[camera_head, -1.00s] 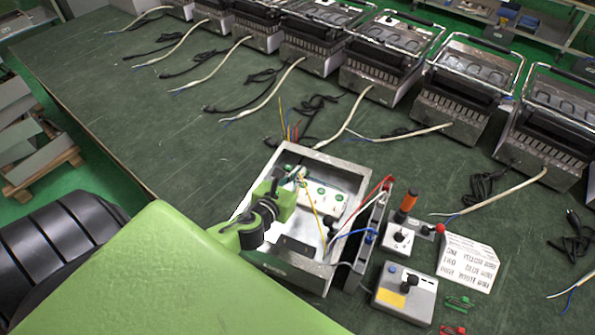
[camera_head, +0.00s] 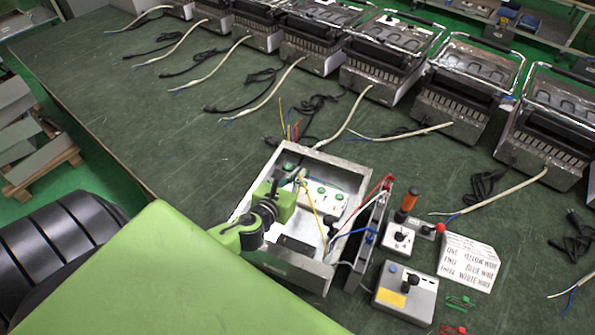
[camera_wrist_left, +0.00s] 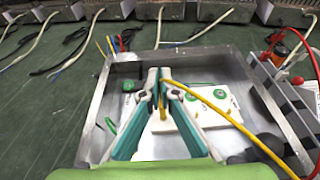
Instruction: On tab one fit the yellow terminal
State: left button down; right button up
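My left gripper (camera_wrist_left: 159,78) is inside the open metal box (camera_head: 300,278). Its two teal-edged fingers come together on the end of the yellow wire (camera_wrist_left: 236,122), which runs off to the lower right. A yellow piece, seemingly the yellow terminal (camera_wrist_left: 162,107), shows between the fingers, pointing down at the white terminal block (camera_wrist_left: 206,132). The block (camera_head: 345,199) has several green-marked tabs. The fingers partly hide it, so I cannot tell which tab is below or whether the terminal touches it. My right gripper is in neither view.
Red, white and blue wires run from a strip (camera_head: 369,235) on the box's right side. A control box with a joystick (camera_head: 405,293) and a paper sheet (camera_head: 468,262) lie further right. Several heaters with cables line the back. The table's left part is clear.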

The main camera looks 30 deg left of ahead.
pick_arm(q)
jog(key=shift+f+b, duration=0.7)
jog(key=shift+f, duration=0.2)
jog(key=c, duration=2.8)
grip_release()
jog(key=o, duration=0.6)
jog(key=v, duration=1.2)
jog(key=shift+s+f, duration=0.1)
